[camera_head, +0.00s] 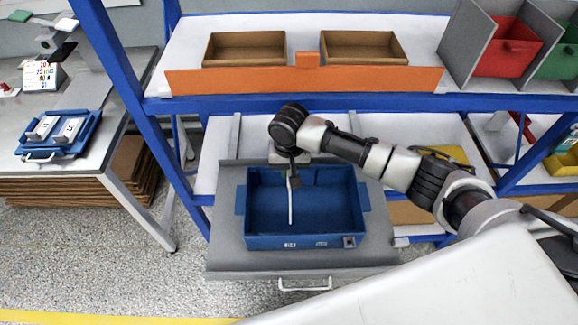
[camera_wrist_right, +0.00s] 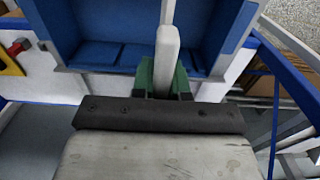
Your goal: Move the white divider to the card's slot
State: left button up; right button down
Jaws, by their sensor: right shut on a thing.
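The white divider (camera_head: 290,207) is a thin upright plate, seen nearly edge-on inside the blue bin (camera_head: 262,241). My right gripper (camera_head: 294,181) is shut on its top end. In the right wrist view the divider (camera_wrist_right: 168,42) sits between the green finger pads (camera_wrist_right: 165,77) and runs toward the bin (camera_wrist_right: 85,54). I cannot tell whether its lower edge is in a slot. A white card (camera_head: 43,75) with printed lines stands on the left bench; its text is too small to read surely. My left gripper is not in view.
The bin stands on a grey pull-out shelf (camera_head: 225,255) with a front handle. A blue rack post (camera_head: 140,110) is at left. Above are an orange-fronted shelf (camera_head: 305,80) with two brown trays. A blue tray (camera_head: 60,135) lies on the left bench.

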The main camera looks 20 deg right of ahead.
notch_tip(320, 180, down, 3)
jog(key=shift+f+b, duration=0.2)
jog(key=shift+b, duration=0.7)
jog(key=shift+f+b, duration=0.45)
jog(key=shift+f, duration=0.75)
jog(key=shift+r, duration=0.1)
jog(key=shift+p, duration=0.45)
jog(key=shift+p, duration=0.6)
jog(key=shift+p, duration=0.45)
